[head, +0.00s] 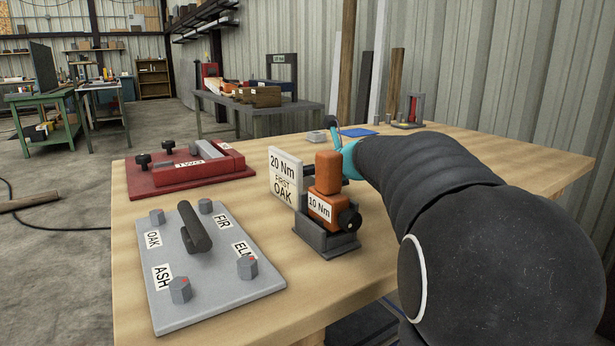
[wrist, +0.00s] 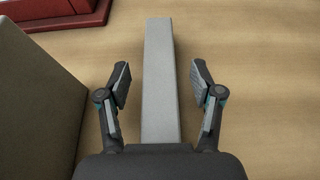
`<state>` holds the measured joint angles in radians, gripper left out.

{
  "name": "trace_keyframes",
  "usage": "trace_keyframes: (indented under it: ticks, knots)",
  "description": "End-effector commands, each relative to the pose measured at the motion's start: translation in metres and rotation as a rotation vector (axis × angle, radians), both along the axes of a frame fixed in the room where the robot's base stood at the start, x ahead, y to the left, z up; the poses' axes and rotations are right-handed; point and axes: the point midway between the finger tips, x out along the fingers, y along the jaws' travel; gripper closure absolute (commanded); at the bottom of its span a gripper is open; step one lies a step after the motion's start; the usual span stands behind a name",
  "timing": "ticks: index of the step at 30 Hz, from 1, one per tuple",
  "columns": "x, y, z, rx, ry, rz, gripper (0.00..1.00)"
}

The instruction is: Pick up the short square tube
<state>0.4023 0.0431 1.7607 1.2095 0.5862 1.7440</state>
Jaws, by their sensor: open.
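In the wrist view a plain grey square tube (wrist: 160,45) runs up the middle of the picture, its far end near the top edge. My gripper (wrist: 160,68) is open, with one finger on each side of the tube and a gap visible on both sides. The near end of the tube is hidden behind my gripper body. In the head view my arm reaches over the table behind the torque-tool stand, and the fingers are mostly hidden. I cannot clearly make out the tube there.
A white sign (head: 285,178) and an orange tool (head: 326,205) in a dark stand are close to my arm. A red fixture (head: 190,168) lies behind left, and a grey plate with knobs (head: 210,285) in front. Bare wooden tabletop (wrist: 255,90) lies right of the tube.

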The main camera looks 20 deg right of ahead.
Motion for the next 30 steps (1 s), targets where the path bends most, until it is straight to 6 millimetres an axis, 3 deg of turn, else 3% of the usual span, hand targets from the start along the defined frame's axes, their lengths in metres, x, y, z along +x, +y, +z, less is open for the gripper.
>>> trace_keyframes:
  ticks: [4,11,19,30]
  knots:
    - [0.0102,0.0026,-0.0051,0.0,0.001,0.001,0.34]
    - [0.011,0.0025,-0.0049,0.0,0.0,0.0,0.34]
    - [0.0108,0.0024,-0.0049,-0.001,0.0,0.0,0.99]
    - [0.0109,0.0023,0.0044,-0.001,-0.002,0.001,1.0]
